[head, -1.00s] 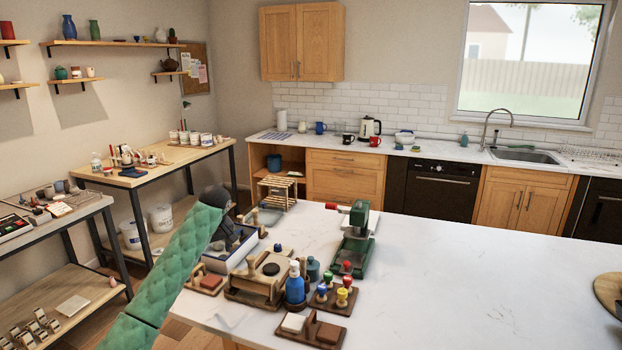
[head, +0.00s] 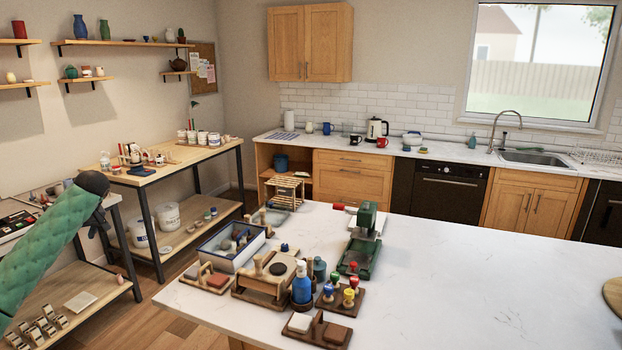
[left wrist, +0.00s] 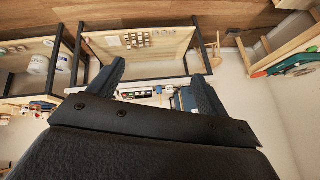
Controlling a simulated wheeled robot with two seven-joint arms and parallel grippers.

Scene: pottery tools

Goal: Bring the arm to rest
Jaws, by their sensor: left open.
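My left arm, in a green quilted sleeve, comes in from the left of the head view. My left gripper (head: 104,222) is at its end, dark and small, in front of the left-hand workbenches and clear of the white counter. In the left wrist view the two dark fingers of my left gripper (left wrist: 160,80) stand wide apart, with nothing held between them. Shelves and the floor show beyond them. My right gripper is not in view.
A white counter (head: 450,270) fills the front right. On its left part stand a blue bottle (head: 302,288), a tray (head: 232,247), stamps and a green press (head: 362,240). A wooden workbench (head: 165,163) stands at the left wall. The counter's right side is mostly clear.

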